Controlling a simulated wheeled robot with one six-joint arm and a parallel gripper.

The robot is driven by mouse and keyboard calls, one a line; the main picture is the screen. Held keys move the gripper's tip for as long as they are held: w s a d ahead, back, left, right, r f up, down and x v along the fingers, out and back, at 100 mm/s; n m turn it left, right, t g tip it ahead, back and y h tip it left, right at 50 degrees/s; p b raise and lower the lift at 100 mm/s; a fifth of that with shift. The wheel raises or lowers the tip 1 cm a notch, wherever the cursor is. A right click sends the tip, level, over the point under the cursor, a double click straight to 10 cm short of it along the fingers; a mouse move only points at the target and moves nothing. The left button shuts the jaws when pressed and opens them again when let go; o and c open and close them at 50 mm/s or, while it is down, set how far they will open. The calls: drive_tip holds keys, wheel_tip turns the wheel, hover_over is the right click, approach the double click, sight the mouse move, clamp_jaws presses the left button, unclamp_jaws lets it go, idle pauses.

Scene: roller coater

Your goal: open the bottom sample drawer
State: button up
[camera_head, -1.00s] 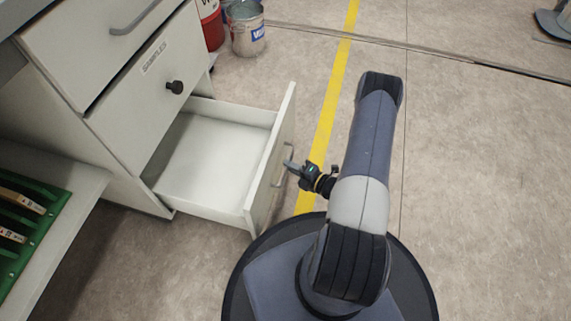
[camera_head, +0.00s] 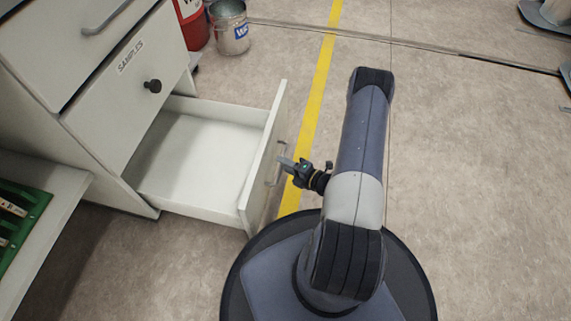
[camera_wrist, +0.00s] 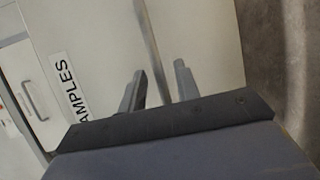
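The bottom sample drawer (camera_head: 262,165) is pulled out of the white cabinet, and its empty white inside shows in the head view. Its front carries a grey bar handle (camera_head: 283,150). My gripper (camera_head: 287,161) is at this handle, on the outer side of the drawer front. In the wrist view the handle bar (camera_wrist: 149,35) runs between the two fingers of my gripper (camera_wrist: 160,80). The fingers stand either side of the bar; their exact contact is hard to see. A "SAMPLES" label (camera_wrist: 67,85) shows on the white front beside them.
Above is a shut drawer (camera_head: 130,85) with a round black knob and a SAMPLES label. A metal bucket (camera_head: 231,30) and a red container (camera_head: 192,22) stand at the back. A green rack (camera_head: 25,198) is at the left.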

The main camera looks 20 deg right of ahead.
drive_tip(key=p+v, duration=0.3)
drive_tip(key=v, duration=0.7)
drive_tip(key=shift+s+d, duration=0.2)
drive_tip(key=shift+s, duration=0.15)
drive_tip(key=shift+w+a, duration=0.1)
idle(0.6)
drive_tip(key=b+x, duration=0.3)
drive_tip(key=x, duration=0.7)
drive_tip(key=shift+w, duration=0.25)
drive_tip(key=shift+a, duration=0.1)
